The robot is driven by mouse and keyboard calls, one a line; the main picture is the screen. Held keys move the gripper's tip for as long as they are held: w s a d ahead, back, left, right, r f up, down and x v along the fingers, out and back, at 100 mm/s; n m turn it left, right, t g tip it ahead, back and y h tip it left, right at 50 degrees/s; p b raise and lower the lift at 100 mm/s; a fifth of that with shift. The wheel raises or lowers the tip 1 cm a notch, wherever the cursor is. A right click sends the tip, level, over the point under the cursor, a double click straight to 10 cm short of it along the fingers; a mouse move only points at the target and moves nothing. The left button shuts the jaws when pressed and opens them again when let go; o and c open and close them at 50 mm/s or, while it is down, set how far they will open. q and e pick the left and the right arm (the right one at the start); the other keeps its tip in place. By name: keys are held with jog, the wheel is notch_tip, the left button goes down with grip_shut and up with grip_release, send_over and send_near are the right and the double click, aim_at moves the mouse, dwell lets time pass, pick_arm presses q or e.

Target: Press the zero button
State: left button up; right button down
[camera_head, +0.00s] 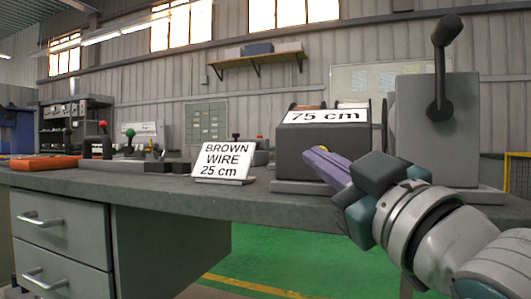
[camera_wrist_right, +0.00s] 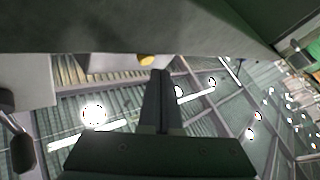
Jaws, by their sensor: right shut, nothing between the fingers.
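A dark grey box machine (camera_head: 305,152) with a "75 cm" display (camera_head: 324,117) on top stands on the grey workbench. No button marked zero can be made out. My right gripper (camera_head: 312,154) is shut and empty, with its purple fingers in front of the machine's front face, below the display. I cannot tell whether the fingertips touch it. In the right wrist view the closed fingers (camera_wrist_right: 160,74) point up toward a small yellow round thing (camera_wrist_right: 147,59) by a dark surface. I cannot tell what that yellow thing is. My left gripper is not in view.
A sign "BROWN WIRE 25 cm" (camera_head: 222,163) stands left of the machine. A tall grey box with a black lever (camera_head: 440,70) is at right.

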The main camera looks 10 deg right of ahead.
jog(key=shift+w+d, duration=0.25)
jog(key=shift+w, duration=0.05)
dwell(0.4)
jog(key=shift+w+d, duration=0.25)
jog(key=shift+w, duration=0.15)
dwell(0.3)
jog(key=shift+s, duration=0.1)
jog(key=shift+s+a+p, duration=0.4)
jog(key=shift+s+p, duration=0.05)
jog(key=shift+p, duration=0.05)
jog(key=shift+s+a, duration=0.1)
jog(key=shift+s, duration=0.1)
